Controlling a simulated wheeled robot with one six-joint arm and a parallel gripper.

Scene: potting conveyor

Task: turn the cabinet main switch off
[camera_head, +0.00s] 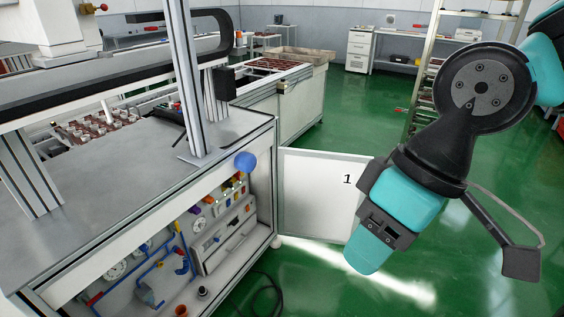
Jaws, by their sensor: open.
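The cabinet (156,220) is the machine base at the left, with its front open. Inside it are dial gauges, blue pipes and a pale unit (222,232) with small coloured parts along its top. I cannot pick out the main switch for certain among these small parts, nor tell its position. The cabinet door (318,195), marked 1, stands swung out to the right. My gripper (452,246) is open and appears empty, at the right of the picture. It overlaps the door's right part in view, apart from the cabinet interior.
A blue ball-shaped knob (245,162) shows at the cabinet's upper front corner. A metal post (188,80) stands on its top. A dark cable (268,292) lies on the floor. A shelf rack (470,30) stands behind my arm. The green floor (340,125) is clear beyond the door.

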